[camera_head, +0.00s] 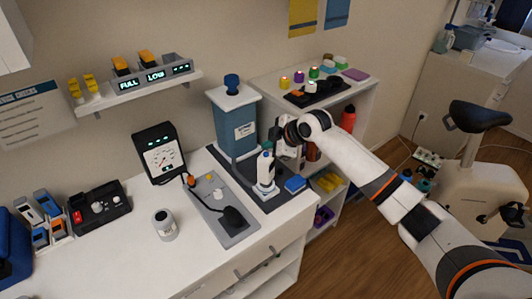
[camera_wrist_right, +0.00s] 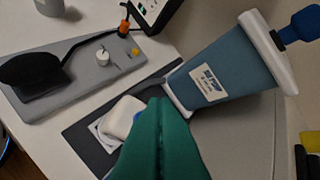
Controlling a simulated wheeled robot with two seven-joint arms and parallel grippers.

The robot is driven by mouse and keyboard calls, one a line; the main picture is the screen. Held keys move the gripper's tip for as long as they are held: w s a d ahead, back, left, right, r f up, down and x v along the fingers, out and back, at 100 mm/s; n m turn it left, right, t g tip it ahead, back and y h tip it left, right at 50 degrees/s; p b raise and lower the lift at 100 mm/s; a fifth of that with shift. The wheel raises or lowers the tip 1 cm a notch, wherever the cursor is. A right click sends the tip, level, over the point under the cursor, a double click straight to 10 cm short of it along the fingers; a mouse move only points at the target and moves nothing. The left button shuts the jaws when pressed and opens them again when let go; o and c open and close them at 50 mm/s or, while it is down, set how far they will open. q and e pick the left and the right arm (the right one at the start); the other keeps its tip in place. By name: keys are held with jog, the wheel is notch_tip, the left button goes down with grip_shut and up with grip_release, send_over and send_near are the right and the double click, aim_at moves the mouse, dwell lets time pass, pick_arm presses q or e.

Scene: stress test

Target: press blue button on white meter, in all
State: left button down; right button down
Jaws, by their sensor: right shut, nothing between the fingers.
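The white meter (camera_head: 265,172) stands upright on a dark mat on the counter, with a small dark patch on its front and blue at its top. In the right wrist view its white top (camera_wrist_right: 122,117) shows beside my fingertips, with a bit of the blue button (camera_wrist_right: 138,117) visible at their edge. My right gripper (camera_head: 277,148) is shut and empty, just above and beside the meter's top. Its green fingers (camera_wrist_right: 160,108) hide part of the button; I cannot tell whether they touch it. My left gripper is not in view.
A blue-grey pump bin (camera_head: 233,122) with a white lid stands close behind the meter. A grey board (camera_head: 215,190) with knobs and a black paddle lies to the left. A blue box (camera_head: 295,184) sits right of the meter. A black gauge (camera_head: 160,155) stands farther left.

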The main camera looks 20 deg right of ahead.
jog(key=shift+f, duration=0.15)
dwell(0.5)
jog(key=shift+f, duration=0.25)
jog(key=shift+f, duration=0.55)
dwell(0.6)
jog(key=shift+r, duration=0.15)
jog(key=shift+r+p, duration=0.55)
jog(key=shift+r, duration=0.25)
notch_tip(320, 180, up, 5)
jog(key=p, duration=0.4)
dwell(0.8)
